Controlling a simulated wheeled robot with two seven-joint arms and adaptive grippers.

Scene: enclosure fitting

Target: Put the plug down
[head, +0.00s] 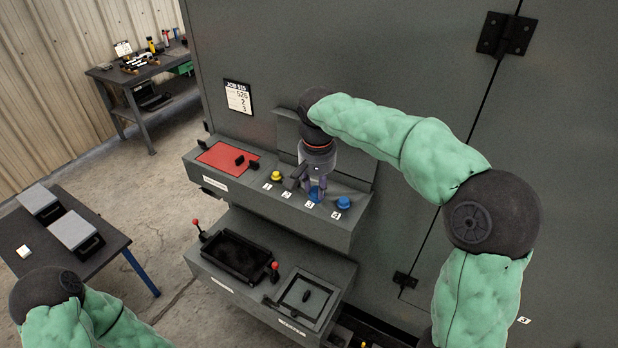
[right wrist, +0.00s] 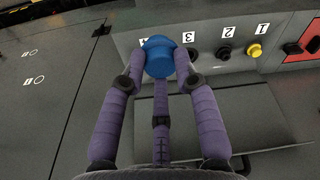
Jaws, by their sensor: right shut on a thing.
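My right gripper (head: 316,185) is over the shelf with the numbered spots, near the label 3. It is shut on a blue plug (right wrist: 159,58), which sits between the purple fingertips in the right wrist view; its blue also shows between the fingers in the head view (head: 316,193). Another blue plug (head: 343,202) stands at the spot marked 4. A yellow plug (head: 277,175) stands at the spot marked 1 and also shows in the right wrist view (right wrist: 254,51). Whether the held plug touches the shelf cannot be told. My left gripper is out of view.
A red panel (head: 225,158) with black pieces lies at the shelf's left end. Below are a black tray (head: 240,257) with red-knobbed levers and a grey square plate (head: 305,298). The cabinet wall (head: 400,60) rises close behind. A dark table (head: 72,270) stands at left.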

